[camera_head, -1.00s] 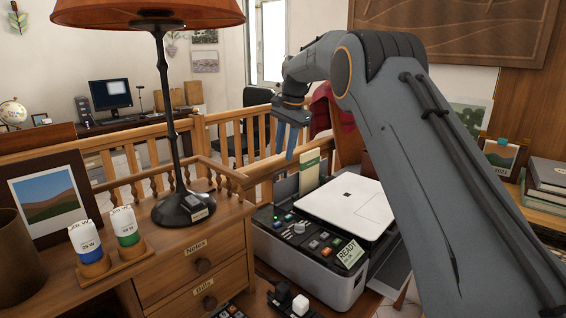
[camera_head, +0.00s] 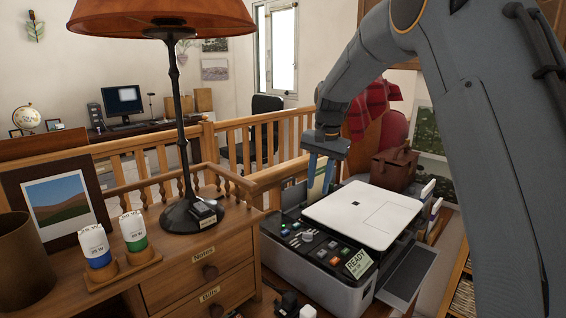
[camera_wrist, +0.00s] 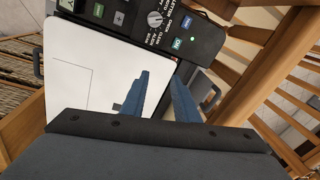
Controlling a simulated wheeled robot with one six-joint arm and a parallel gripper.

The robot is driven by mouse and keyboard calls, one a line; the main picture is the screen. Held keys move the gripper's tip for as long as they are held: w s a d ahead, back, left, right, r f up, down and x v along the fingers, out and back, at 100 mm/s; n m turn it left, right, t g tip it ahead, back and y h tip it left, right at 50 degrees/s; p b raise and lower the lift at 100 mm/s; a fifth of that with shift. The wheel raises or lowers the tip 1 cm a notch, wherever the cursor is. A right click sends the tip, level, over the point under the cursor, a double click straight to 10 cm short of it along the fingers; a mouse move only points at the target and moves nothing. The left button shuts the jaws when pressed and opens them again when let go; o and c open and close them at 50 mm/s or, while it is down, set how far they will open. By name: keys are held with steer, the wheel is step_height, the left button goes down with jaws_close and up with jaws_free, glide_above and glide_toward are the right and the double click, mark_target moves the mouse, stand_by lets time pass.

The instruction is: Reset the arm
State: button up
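My gripper (camera_head: 319,177) hangs from my arm above the back left part of a grey and white printer-like machine (camera_head: 333,287), its two blue fingers pointing down. In the wrist view the fingers of my gripper (camera_wrist: 160,90) stand apart with nothing between them. The machine's white lid (camera_head: 362,214) is closed; it also shows in the wrist view (camera_wrist: 85,85).
A lamp (camera_head: 188,212) with an orange shade stands on the wooden drawer cabinet (camera_head: 200,262), left of the machine. A wooden railing (camera_head: 232,143) runs behind. A brown bag (camera_head: 395,168) sits behind the machine.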

steer(key=s+d+f+n, duration=0.1)
steer(key=s+f, duration=0.1)
steer(key=s, duration=0.3)
steer(key=s+d+f+n, duration=0.1)
steer(key=s+d+f, duration=0.1)
steer(key=s, duration=0.3)
steer(key=s+d+f+n, duration=0.1)
steer(key=s+d+f, duration=0.1)
steer(key=s, duration=0.4)
steer(key=shift+s+d, duration=0.1)
steer(key=shift+d, duration=0.15)
steer(key=s+d+f+n, duration=0.1)
steer(key=s+f, duration=0.2)
steer(key=s, duration=0.6)
steer(key=s+d+f+n, duration=0.2)
steer(key=s+f, duration=0.1)
steer(key=s, duration=0.7)
steer(key=shift+g+h, duration=0.3)
steer(key=shift+h, duration=0.1)
steer(key=shift+o, duration=0.4)
steer(key=shift+d+f, duration=0.1)
